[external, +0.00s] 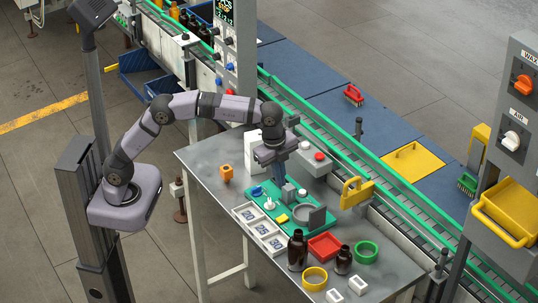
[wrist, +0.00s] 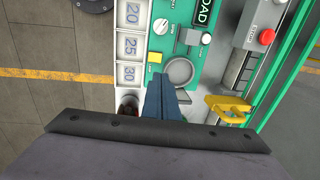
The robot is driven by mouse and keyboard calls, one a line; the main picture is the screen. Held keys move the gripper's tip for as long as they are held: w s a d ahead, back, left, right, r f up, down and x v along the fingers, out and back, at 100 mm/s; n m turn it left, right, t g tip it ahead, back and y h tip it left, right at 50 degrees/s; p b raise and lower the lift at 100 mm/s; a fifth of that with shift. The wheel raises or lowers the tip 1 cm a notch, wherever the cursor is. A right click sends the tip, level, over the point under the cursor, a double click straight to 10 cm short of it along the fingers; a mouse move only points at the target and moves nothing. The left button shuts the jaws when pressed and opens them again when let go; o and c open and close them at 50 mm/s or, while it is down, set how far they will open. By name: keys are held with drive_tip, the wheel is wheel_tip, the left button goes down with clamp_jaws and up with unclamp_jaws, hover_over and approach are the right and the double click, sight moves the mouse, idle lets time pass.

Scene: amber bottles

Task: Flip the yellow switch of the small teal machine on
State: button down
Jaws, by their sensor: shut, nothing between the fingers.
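The small teal machine (external: 262,208) lies flat on the grey table, and its teal panel (wrist: 183,15) also shows in the wrist view. Its yellow switch (external: 282,218) is a small block near the front left edge; it also shows in the wrist view (wrist: 155,57), just above and left of my fingertips. I cannot tell the switch's position. My gripper (external: 280,181) points down above the panel, shut and empty. In the wrist view my blue fingers (wrist: 163,80) lie beside a round grey dish (wrist: 180,71), apart from the switch as far as I can see.
A white tray numbered 20, 25, 30 (external: 248,215) borders the panel. Brown bottles (external: 297,252), a red tray (external: 325,246), yellow and green rings, and a yellow bracket (external: 356,192) stand nearby. A red-button box (external: 318,160) is behind. The table's left part is mostly clear.

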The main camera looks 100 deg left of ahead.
sight(285, 216)
drive_tip(key=shift+r, duration=0.1)
idle(0.3)
drive_tip(key=f+p, duration=0.1)
drive_tip(key=f, duration=0.3)
drive_tip(key=w+a+f+p, duration=0.1)
drive_tip(key=f+p, duration=0.1)
drive_tip(key=f, duration=0.3)
drive_tip(key=f+p, duration=0.1)
drive_tip(key=f, duration=0.4)
drive_tip(key=shift+w+a+p, duration=0.2)
drive_tip(key=shift+p, duration=0.1)
